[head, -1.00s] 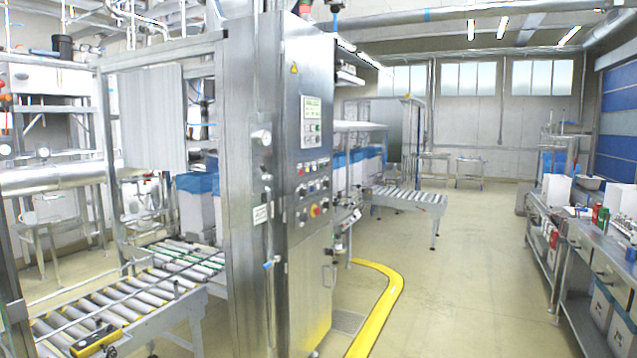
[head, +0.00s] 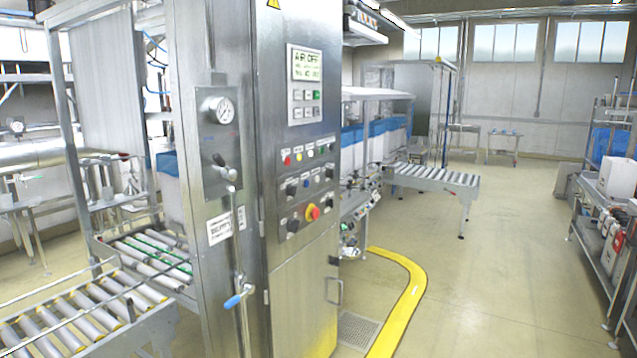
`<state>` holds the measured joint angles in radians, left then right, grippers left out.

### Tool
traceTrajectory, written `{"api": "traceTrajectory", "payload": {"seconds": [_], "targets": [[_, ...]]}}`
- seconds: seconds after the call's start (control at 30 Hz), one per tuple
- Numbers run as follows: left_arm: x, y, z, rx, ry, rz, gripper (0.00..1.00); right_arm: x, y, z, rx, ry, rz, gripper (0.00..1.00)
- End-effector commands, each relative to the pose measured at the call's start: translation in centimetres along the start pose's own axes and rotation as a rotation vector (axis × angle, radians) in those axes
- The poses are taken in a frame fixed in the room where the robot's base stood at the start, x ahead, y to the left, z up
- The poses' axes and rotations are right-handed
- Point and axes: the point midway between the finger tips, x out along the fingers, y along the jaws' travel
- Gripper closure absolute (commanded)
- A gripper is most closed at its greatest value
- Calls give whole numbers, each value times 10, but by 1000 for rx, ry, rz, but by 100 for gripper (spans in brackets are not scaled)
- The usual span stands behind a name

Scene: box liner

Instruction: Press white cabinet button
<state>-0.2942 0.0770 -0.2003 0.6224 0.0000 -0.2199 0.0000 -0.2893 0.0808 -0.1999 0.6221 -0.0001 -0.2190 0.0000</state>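The steel control cabinet (head: 302,210) stands upright left of the middle in the head view. Its front panel carries a row of small coloured buttons (head: 309,154), with a red one (head: 287,160) at the left end. Neither of my grippers is in view.
Roller conveyors (head: 85,310) are at lower left. A yellow floor rail (head: 410,295) curves by the cabinet's right. Open floor (head: 510,270) lies right, before a workbench (head: 615,235).

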Motion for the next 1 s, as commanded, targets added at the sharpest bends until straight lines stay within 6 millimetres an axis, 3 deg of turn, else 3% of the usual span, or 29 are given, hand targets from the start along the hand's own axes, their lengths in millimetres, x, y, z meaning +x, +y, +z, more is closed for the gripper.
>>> {"api": "traceTrajectory", "payload": {"seconds": [0.27, 0.5, 0.57, 1.0], "targets": [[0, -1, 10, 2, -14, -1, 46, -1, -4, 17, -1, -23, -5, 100], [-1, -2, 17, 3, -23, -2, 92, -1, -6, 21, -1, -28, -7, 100], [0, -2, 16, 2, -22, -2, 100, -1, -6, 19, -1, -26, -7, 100], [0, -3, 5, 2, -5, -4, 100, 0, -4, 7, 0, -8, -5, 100]]}}
